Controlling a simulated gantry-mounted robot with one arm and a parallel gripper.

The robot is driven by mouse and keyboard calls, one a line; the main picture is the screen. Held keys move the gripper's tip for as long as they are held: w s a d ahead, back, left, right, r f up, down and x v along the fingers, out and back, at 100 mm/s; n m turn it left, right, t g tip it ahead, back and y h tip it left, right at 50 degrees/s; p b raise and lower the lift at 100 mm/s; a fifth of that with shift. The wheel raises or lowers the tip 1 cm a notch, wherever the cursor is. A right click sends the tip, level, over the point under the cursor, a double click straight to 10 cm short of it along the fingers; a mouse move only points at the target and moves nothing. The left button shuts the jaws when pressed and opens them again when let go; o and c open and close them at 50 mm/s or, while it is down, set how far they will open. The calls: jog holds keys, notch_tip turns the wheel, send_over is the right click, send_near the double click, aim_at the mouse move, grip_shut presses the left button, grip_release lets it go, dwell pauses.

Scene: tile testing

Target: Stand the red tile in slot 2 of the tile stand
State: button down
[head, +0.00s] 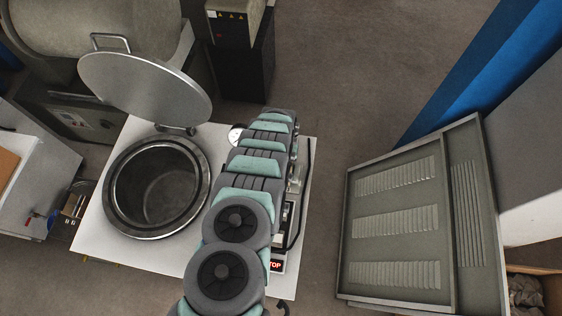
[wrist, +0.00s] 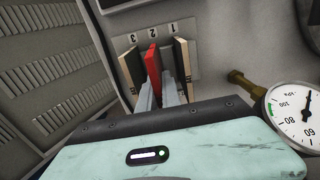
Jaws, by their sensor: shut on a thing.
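The red tile (wrist: 153,66) stands roughly upright in the wrist view, between my two grey fingers. My gripper (wrist: 162,95) is shut on it. The tile stand's grey back plate (wrist: 190,57) carries the numbers 3, 2 and 1 from left to right. The red tile lines up below the number 2. A dark and beige tile (wrist: 130,66) stands on the left by number 3, and another (wrist: 183,62) stands on the right by number 1. The red tile's lower edge is hidden, so I cannot tell whether it is seated. My arm hides the gripper in the head view.
A brass fitting (wrist: 246,82) and a pressure gauge (wrist: 296,115) lie close on the right in the wrist view. In the head view, an open pot (head: 208,182) is left of my arm, with its raised lid (head: 145,88) behind. A slatted grey panel (head: 398,246) stands on the right.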

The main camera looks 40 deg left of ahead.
jog(key=shift+f+b, duration=1.1)
jog(key=shift+f, duration=0.3)
dwell(1.0)
jog(key=c, duration=1.5)
grip_release()
jog(key=shift+r, duration=0.1)
jog(key=shift+r+p, duration=3.85)
jog(key=shift+r, duration=0.65)
